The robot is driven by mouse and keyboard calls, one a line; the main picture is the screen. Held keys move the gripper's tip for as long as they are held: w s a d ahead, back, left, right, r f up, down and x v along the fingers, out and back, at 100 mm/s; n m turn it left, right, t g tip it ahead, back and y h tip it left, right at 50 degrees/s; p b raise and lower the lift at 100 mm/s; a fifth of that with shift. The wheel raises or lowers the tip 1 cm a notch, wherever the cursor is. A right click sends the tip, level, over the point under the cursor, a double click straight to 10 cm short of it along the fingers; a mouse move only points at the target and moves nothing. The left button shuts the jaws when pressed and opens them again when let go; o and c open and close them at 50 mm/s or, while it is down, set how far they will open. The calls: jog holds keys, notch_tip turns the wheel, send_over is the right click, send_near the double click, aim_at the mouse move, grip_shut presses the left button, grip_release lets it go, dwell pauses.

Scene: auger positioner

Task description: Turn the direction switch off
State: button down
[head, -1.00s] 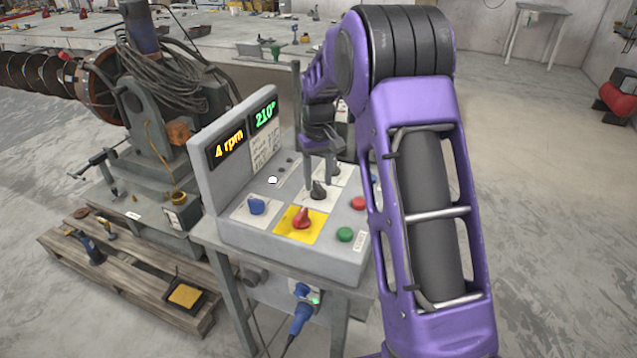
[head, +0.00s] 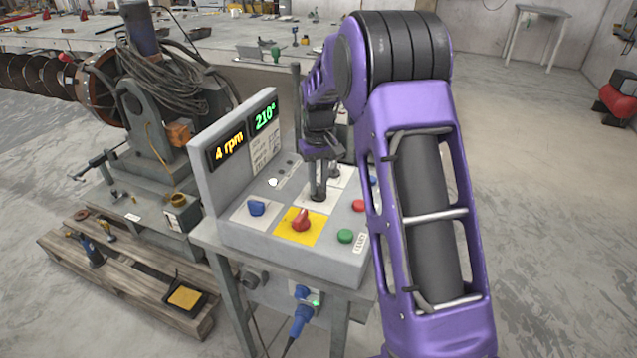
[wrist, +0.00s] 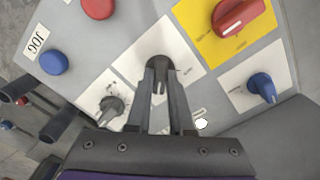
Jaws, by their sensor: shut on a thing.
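A control box (head: 265,243) carries several rotary switches. My gripper (head: 318,196) reaches down onto a black switch (wrist: 160,46) on a white plate behind the red switch. In the wrist view, my gripper (wrist: 160,85) has its two fingers shut on this switch's handle, one on each side. The handle points toward the gripper's palm in that view. In the head view the fingers mostly hide the switch. The label on its plate is too small to read, so I cannot tell for sure that it is the direction switch.
Near it are a red switch (head: 301,219) on yellow, a blue switch (head: 256,208), another dark switch (wrist: 112,104), and red (head: 358,205), green (head: 344,236) and blue (wrist: 53,62) buttons. A display panel (head: 236,137) reading 4 rpm and 210° stands behind left.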

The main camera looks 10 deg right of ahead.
aim_at(318, 187)
jog(key=shift+n, duration=0.4)
jog(key=n+p, duration=0.1)
jog(key=n, duration=0.2)
jog(key=shift+r+p, duration=0.1)
jog(key=shift+p, duration=0.25)
jog(key=shift+n+p, duration=0.75)
jog(key=shift+n, duration=1.75)
jog(key=c, duration=0.8)
grip_release()
notch_tip(318, 187, up, 17)
jog(key=p, duration=0.1)
jog(key=shift+r, duration=0.15)
